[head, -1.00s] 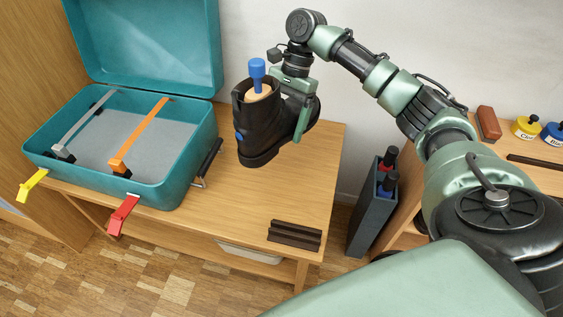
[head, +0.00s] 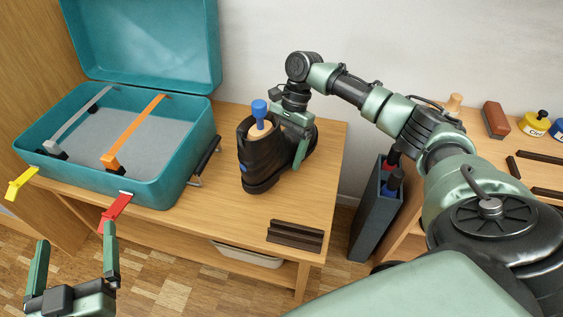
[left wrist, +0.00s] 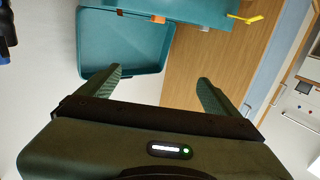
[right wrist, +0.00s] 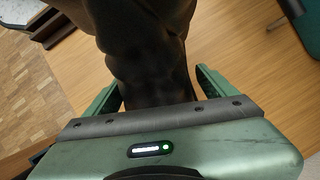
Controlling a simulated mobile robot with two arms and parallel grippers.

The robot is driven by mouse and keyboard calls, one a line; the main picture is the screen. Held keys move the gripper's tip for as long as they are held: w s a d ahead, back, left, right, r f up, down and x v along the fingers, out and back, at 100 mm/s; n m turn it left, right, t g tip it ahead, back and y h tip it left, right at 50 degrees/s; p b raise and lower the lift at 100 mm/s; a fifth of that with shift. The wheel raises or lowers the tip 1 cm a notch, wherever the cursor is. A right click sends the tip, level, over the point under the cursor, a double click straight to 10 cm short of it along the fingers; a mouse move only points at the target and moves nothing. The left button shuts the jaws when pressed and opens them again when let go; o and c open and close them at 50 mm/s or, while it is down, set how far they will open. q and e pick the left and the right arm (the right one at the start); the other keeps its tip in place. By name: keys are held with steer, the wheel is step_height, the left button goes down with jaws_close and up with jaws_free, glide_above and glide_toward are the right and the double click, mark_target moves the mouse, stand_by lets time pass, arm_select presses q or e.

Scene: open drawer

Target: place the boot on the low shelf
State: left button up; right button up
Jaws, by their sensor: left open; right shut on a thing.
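The black boot (head: 258,160) is upright at the wooden table's top, left of my right arm, with a wooden boot tree and blue knob in its opening. My right gripper (head: 300,133) is shut on the boot's back part; the right wrist view shows the dark boot (right wrist: 150,45) between its fingers. I cannot tell whether the sole touches the tabletop. My left gripper (head: 75,242) is open and empty at the lower left, apart from the boot. The low shelf is mostly hidden beneath the tabletop.
An open teal case (head: 160,190) with yellow and red latches fills the tabletop's left. A dark grooved block (head: 295,236) lies at the front right edge. A pale tray (head: 245,256) sits under the table. A dark holder (head: 375,215) stands right of the table.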

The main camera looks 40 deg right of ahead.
step_height(320, 180, down, 3)
steer(key=shift+f+b, duration=0.2)
steer(key=shift+b, duration=0.55)
arm_select(q)
step_height(320, 180, up, 7)
steer(key=t+h, duration=0.1)
steer(key=t, duration=0.2)
steer(key=shift+s+d+f+t+h, duration=0.15)
steer(key=shift+s+d+t+h, duration=0.2)
steer(key=shift+s, duration=0.1)
arm_select(e)
steer(key=o, duration=1.7)
steer(key=shift+f, duration=0.15)
arm_select(q)
steer(key=shift+f, duration=0.1)
arm_select(e)
steer(key=shift+o, duration=1.1)
